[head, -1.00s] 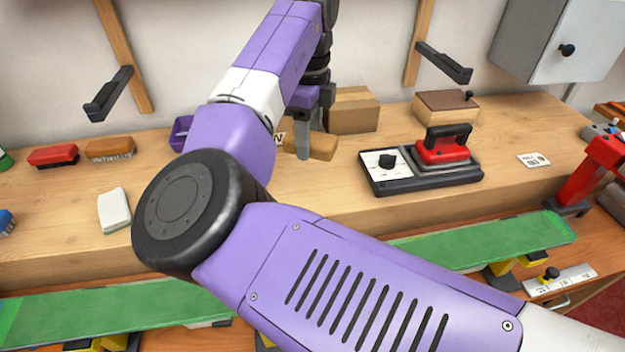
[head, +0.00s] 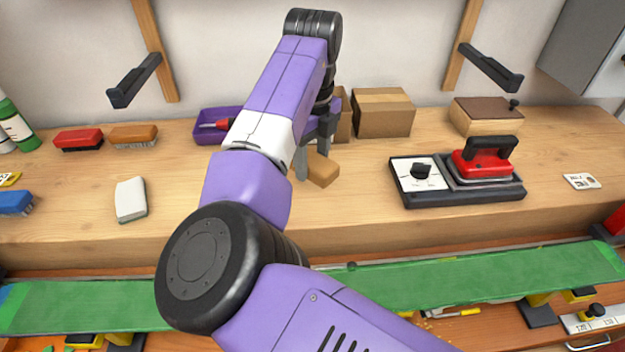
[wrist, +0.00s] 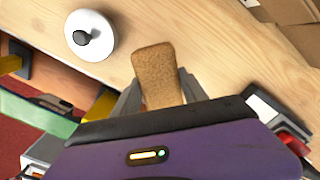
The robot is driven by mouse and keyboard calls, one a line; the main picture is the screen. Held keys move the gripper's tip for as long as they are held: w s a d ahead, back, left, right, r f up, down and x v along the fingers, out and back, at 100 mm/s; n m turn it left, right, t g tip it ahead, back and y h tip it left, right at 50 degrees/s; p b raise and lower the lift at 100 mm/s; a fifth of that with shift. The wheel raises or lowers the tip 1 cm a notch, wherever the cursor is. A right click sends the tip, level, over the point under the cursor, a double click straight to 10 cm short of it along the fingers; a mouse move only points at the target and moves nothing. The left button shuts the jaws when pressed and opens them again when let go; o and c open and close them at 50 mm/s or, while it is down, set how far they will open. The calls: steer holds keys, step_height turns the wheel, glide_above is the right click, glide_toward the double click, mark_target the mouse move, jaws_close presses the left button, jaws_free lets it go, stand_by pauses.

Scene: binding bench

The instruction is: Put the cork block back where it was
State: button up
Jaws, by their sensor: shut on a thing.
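The tan cork block (head: 323,170) is in my gripper (head: 313,160), which points down over the middle of the bench (head: 365,215). In the wrist view the cork block (wrist: 156,74) stands out between the two grey fingers of my gripper (wrist: 160,98), with wood below it. My gripper is shut on it. I cannot tell whether the block touches the bench top or hangs just above it. My arm hides part of the bench behind and left of the block.
A purple tray (head: 210,130), cardboard box (head: 384,112) and red iron (head: 480,160) on its base stand nearby. A white round thing with a black knob (wrist: 91,36) shows in the wrist view. Brushes and a white block (head: 131,199) are left. A green-topped ski (head: 480,275) runs in front.

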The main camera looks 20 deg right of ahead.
mark_target(312, 192)
steer(key=shift+f, duration=3.1)
steer(key=shift+f, duration=0.1)
steer(key=o, duration=1.3)
step_height(312, 192, up, 12)
steer(key=shift+s+r+b, duration=0.1)
steer(key=shift+r+b, duration=0.05)
steer(key=shift+b, duration=0.2)
